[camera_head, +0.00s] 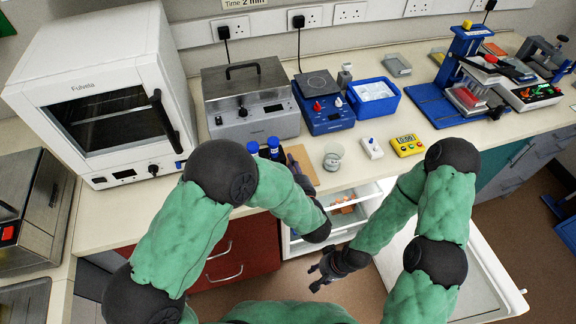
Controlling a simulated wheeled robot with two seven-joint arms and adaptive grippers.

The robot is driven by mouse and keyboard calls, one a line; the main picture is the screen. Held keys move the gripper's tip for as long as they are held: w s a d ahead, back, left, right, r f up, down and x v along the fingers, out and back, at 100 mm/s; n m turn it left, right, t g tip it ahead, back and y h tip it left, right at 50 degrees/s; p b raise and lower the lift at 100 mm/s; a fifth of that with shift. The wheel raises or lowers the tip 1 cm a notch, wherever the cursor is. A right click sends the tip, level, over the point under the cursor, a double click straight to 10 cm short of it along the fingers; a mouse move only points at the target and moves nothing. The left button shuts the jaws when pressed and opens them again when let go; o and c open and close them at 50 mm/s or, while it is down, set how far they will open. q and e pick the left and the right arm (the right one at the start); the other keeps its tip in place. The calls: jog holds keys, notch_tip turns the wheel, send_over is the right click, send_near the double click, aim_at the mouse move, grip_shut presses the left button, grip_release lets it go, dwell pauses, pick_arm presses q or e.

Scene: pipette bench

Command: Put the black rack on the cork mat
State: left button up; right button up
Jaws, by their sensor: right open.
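The tan cork mat (303,158) lies on the bench near its front edge, partly hidden by my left arm and gripper. My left gripper (294,166) is over the mat, with its dark fingers close to it. I cannot tell whether it is open or shut, or whether it touches anything. I cannot make out a black rack for certain; dark shapes around the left gripper blend together. My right gripper (318,279) is open and empty, low in front of the bench, near the open fridge.
Blue-capped bottles (273,146) stand just left of the mat. A glass beaker (333,158), a white device (372,148) and a yellow timer (408,145) are to its right. Below the bench, a white fridge (359,219) is open, its door (490,285) swung out right.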

pick_arm(q)
jog(key=shift+r, duration=0.15)
jog(key=shift+s+d+r, duration=0.1)
jog(key=shift+s+d, duration=0.1)
jog(key=shift+s, duration=0.1)
jog(key=p+v, duration=0.2)
jog(key=v, duration=0.9)
jog(key=shift+s+p, duration=0.15)
jog(key=shift+p, duration=0.2)
